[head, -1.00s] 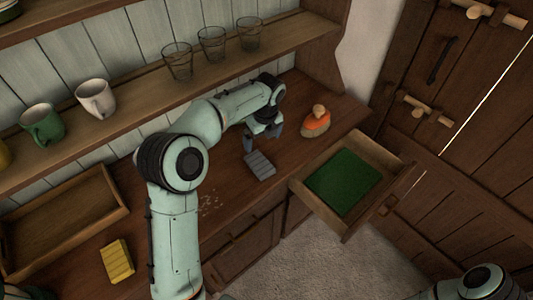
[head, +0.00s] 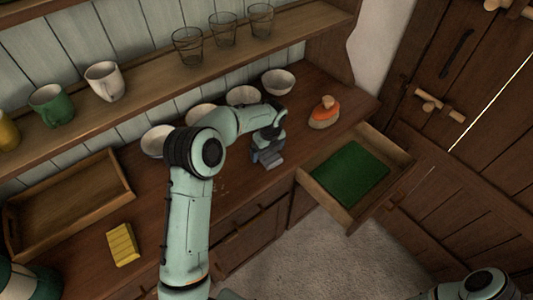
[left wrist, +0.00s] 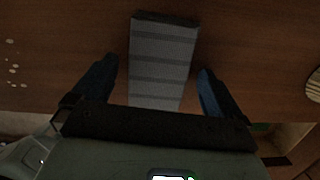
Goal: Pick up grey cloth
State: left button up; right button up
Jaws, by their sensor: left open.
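The grey cloth (head: 272,159) is a folded, striped block lying on the wooden counter, partly hidden under my left gripper in the head view. My left gripper (head: 262,150) points down over it. In the left wrist view the cloth (left wrist: 162,60) lies between the two open fingers (left wrist: 157,75), with a gap on each side. Its near end is hidden by the gripper body. My right gripper is out of view; only part of my right arm shows at the bottom right of the head view.
An open drawer (head: 323,196) with a green cloth (head: 350,174) juts out right of the gripper. Bowls (head: 243,96) line the back of the counter. A yellow sponge (head: 122,245) and a wooden tray (head: 70,232) are at the left.

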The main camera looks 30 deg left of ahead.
aim_at(267, 152)
pick_arm(q)
jog(key=c, duration=1.1)
notch_tip(267, 152, up, 20)
jog(key=p, duration=0.2)
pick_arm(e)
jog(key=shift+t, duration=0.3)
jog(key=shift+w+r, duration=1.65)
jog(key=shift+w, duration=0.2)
